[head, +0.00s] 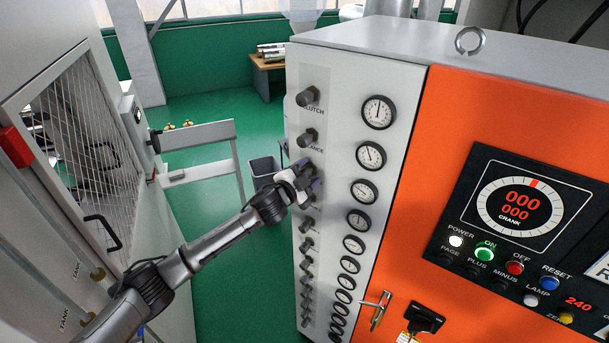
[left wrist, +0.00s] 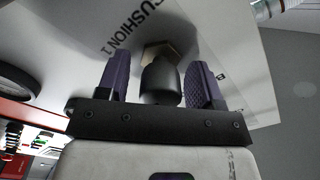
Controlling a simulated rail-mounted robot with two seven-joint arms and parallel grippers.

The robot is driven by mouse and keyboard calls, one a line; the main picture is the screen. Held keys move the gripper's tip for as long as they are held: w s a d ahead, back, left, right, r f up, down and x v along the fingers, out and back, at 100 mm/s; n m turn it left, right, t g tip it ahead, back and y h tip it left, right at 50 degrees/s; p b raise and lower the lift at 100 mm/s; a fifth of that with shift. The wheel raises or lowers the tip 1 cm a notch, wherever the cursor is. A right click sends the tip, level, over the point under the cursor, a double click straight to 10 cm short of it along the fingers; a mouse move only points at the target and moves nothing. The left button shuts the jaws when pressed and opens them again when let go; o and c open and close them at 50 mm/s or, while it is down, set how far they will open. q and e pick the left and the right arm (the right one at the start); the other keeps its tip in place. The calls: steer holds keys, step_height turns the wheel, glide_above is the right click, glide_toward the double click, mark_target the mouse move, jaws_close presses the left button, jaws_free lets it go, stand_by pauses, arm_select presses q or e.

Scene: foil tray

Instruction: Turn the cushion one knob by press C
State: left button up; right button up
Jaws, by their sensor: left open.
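The cushion one knob is a dark round knob with a brass-coloured hex base. It shows in the left wrist view (left wrist: 160,84) beside the label "CUSHION 1" (left wrist: 128,30). My left gripper (left wrist: 160,78) is open, with one purple finger on each side of the knob. A gap shows between the knob and each finger. In the head view my left gripper (head: 306,176) is at the white panel (head: 322,72), at the third place down the knob column, and hides the knob there. My right gripper is in neither view.
Other dark knobs, such as the clutch knob (head: 307,97) and the one below it (head: 306,138), line the same panel. Round gauges (head: 364,192) run down beside them. An orange cabinet (head: 420,220) stands right, a caged grey machine (head: 150,215) left.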

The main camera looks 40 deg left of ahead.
arm_select(q)
steer(key=s+b, duration=0.4)
steer(key=s, duration=0.9)
steer(key=shift+s+d, duration=0.4)
stand_by(1.0)
stand_by(0.8)
